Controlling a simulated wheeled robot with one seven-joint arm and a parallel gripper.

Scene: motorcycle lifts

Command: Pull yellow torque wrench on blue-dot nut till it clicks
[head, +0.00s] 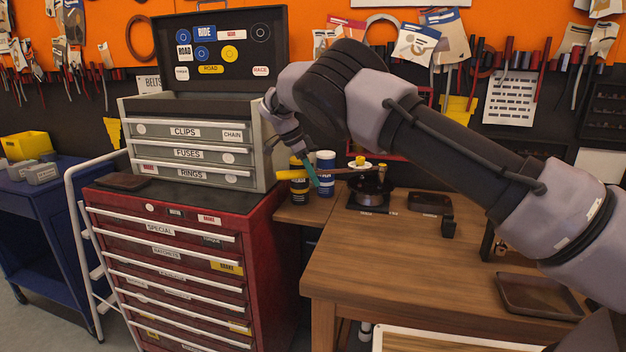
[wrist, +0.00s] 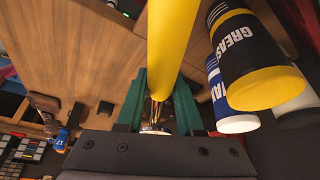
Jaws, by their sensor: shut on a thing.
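The yellow torque wrench shows in the head view as a yellow handle (head: 292,174) with a thin shaft running right toward a dark hub fixture (head: 372,186) on the bench. In the wrist view its yellow handle (wrist: 172,45) fills the top middle. My gripper (head: 314,177) has teal fingers and is shut on the wrench; in the wrist view the fingers (wrist: 161,100) stand either side of it where yellow meets metal. A yellow knob on a white disc (head: 360,163) sits above the fixture. I cannot make out the blue-dot nut or the wrench head's seating.
A grease can (wrist: 250,50) and a blue-and-white can (wrist: 230,105) stand close right of the gripper in the wrist view. The red tool chest (head: 190,260) is left of the bench (head: 400,265). A dark tray (head: 538,296) lies at the bench's right; its front middle is clear.

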